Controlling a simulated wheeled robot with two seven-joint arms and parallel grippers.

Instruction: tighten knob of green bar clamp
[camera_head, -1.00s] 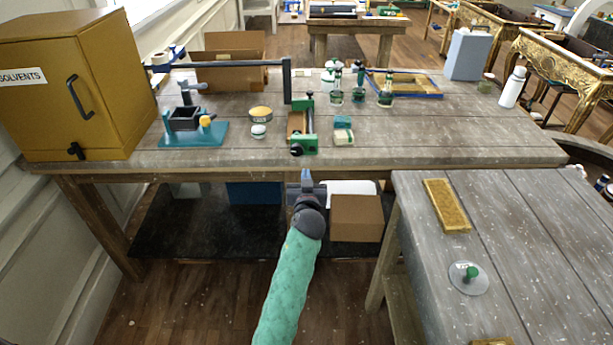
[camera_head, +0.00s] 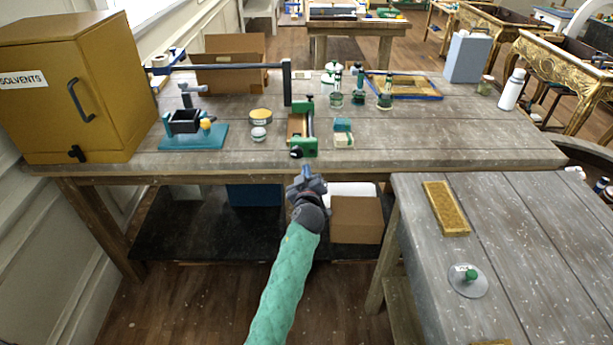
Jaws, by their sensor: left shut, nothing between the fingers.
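The green bar clamp (camera_head: 309,125) lies on the wooden bench near its front edge, with a wooden piece (camera_head: 296,125) along its left side. Its dark round knob (camera_head: 296,153) faces the front of the bench. My left gripper (camera_head: 306,170) is just in front of the bench edge, a little below and to the right of the knob. It is shut and empty, and looks turned at an angle. A small gap shows between it and the knob; I cannot tell the exact distance. My right gripper is out of view.
A teal vise (camera_head: 195,138), a round tin (camera_head: 260,115) and a white jar (camera_head: 259,134) stand left of the clamp. A second table (camera_head: 520,220) fills the lower right.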

